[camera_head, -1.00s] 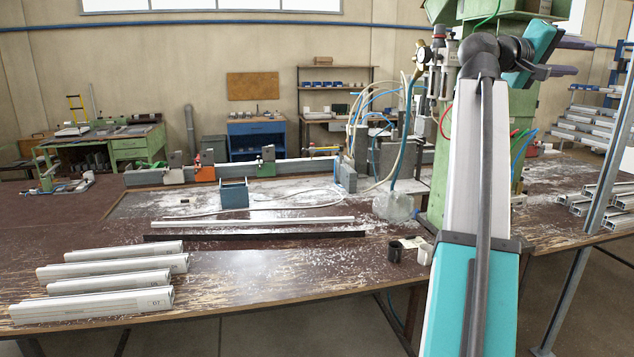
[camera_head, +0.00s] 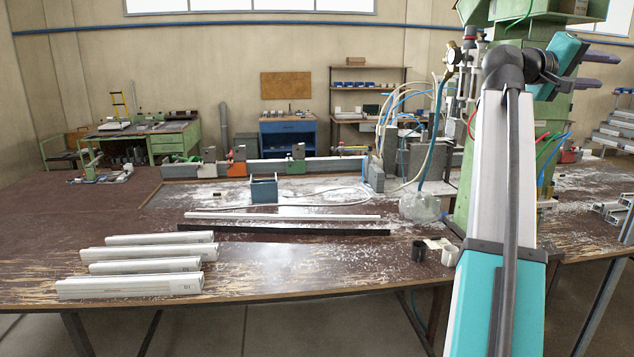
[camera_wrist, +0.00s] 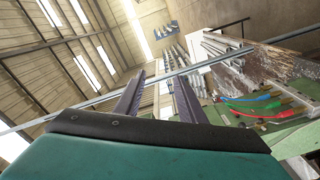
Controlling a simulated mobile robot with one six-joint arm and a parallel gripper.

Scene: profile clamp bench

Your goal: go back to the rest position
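My gripper (camera_head: 607,72) is raised high at the upper right of the head view, beside the green machine (camera_head: 463,190). Its two dark fingers are spread apart. In the wrist view my gripper (camera_wrist: 156,88) also shows open, with nothing between the fingers. It is tilted so that the wrist camera looks past the roof and wall. My arm stands upright on the right of the head view and hides part of the machine and bench.
Several pale profiles (camera_head: 130,287) lie at the bench's front left. A long white bar (camera_head: 285,216) and a black bar (camera_head: 285,231) lie mid-bench. A blue box (camera_head: 264,190), clear bag (camera_head: 419,207) and black cup (camera_head: 419,251) stand nearby. Metal profiles (camera_head: 607,211) lie at right.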

